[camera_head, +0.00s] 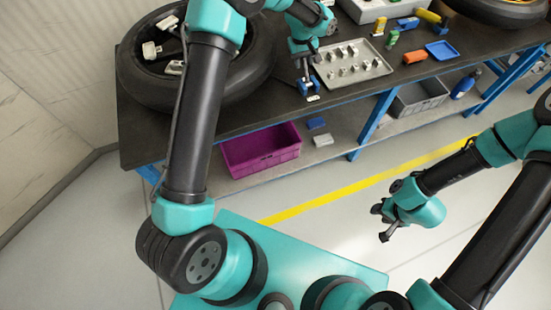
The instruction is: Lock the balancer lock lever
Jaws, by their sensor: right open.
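A large black tyre (140,82) lies at the bench's left end, with pale fittings (152,50) inside its ring. My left arm passes in front of it and hides part of it. I cannot make out which part is the balancer lock lever. My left gripper (309,88) points down at the bench's front edge, just left of the metal tray. A small blue and white piece shows at its tips; whether the gripper holds it is unclear. My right gripper (381,222) is open and empty, out over the floor in front of the bench.
The metal tray (376,72) holds several small metal pieces. Behind it are a grey case (362,12), coloured small items and a blue tray (442,50). A second tyre (505,12) is at far right. A purple bin (262,152) stands on the lower shelf.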

